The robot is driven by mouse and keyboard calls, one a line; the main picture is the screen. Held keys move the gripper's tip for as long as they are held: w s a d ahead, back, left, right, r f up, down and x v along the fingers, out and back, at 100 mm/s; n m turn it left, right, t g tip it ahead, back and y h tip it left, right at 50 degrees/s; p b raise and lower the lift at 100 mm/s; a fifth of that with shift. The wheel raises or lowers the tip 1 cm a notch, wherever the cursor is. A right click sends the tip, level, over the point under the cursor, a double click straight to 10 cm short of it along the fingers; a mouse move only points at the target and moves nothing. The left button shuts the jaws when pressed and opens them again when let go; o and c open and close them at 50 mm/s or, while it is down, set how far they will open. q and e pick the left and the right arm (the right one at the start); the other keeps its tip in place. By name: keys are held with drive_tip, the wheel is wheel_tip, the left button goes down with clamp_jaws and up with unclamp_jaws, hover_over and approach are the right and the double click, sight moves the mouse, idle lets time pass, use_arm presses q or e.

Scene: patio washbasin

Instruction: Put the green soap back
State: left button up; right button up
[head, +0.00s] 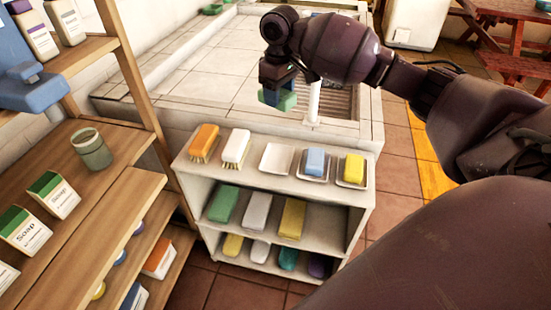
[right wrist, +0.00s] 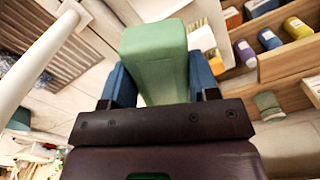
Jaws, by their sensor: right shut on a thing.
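My right gripper (head: 279,85) is shut on the green soap (head: 287,101), holding it in the air above the tiled counter, behind the small white shelf. The right wrist view shows the green soap (right wrist: 155,50) as a pale green block between the two blue fingers of my right gripper (right wrist: 160,80). On the shelf top, an empty white dish (head: 277,159) stands between a white brush (head: 236,147) and a dish with a blue soap (head: 315,161). A yellow soap (head: 354,167) sits in the rightmost dish. My left gripper is not in view.
The white shelf (head: 190,176) has lower levels with several coloured blocks, including a green one (head: 223,204). An orange brush (head: 204,141) is at its top left. A wooden rack (head: 110,215) with soap boxes and a green cup (head: 92,149) stands left. A pale pipe (head: 314,100) rises beside the gripper.

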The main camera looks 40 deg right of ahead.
wheel_tip(320, 180, down, 19)
drive_tip(key=b, duration=0.4)
drive_tip(key=shift+f, duration=0.3)
